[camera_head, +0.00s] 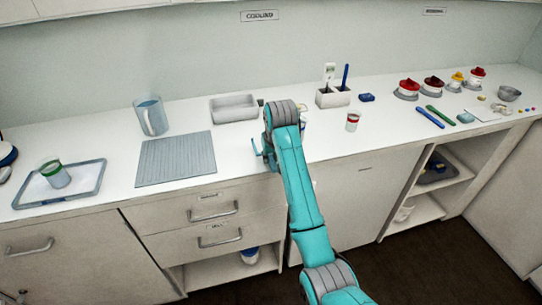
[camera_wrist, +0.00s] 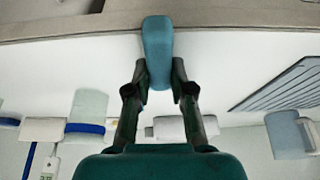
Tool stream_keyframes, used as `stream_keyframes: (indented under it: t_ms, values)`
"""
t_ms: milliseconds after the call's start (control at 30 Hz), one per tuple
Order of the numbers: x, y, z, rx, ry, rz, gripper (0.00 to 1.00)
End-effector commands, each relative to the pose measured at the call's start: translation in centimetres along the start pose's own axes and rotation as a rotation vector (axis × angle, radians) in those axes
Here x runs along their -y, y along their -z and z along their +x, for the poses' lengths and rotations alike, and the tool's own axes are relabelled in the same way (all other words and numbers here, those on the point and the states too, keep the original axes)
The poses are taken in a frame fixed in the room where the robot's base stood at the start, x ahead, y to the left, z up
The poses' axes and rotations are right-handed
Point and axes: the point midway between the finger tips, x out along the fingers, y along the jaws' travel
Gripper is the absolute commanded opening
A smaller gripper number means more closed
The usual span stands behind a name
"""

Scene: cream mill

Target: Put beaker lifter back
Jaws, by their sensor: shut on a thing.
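My gripper (camera_wrist: 158,72) is shut on a blue-teal bar with a rounded end, taken to be the beaker lifter (camera_wrist: 157,38). In the wrist view it sticks out past the fingertips toward the counter's front edge. Only this rounded part shows clearly; the rest is hidden between the fingers. In the head view my gripper (camera_head: 264,152) is over the counter near its front edge, right of the grey ribbed mat (camera_head: 176,158). My arm hides much of it there. Whether the lifter touches the counter, I cannot tell.
A clear blue-grey jug (camera_head: 151,117) and an empty white tray (camera_head: 235,107) stand behind. A white holder (camera_head: 333,98) and a red-banded cup (camera_head: 352,121) are to the right. A rimmed tray (camera_head: 60,184) with a green-rimmed cup (camera_head: 56,174) is far left. Counter right of my arm has free room.

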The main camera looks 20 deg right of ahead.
Motion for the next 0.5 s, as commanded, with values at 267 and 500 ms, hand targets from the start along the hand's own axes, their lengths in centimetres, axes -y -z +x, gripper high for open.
stream_keyframes:
  t_ms: [267, 500]
  values:
    - [0.00, -0.20, 0.45, 0.001, 0.000, 0.000, 0.00]
    - [0.00, -0.30, 0.71, 0.000, 0.000, 0.000, 0.35]
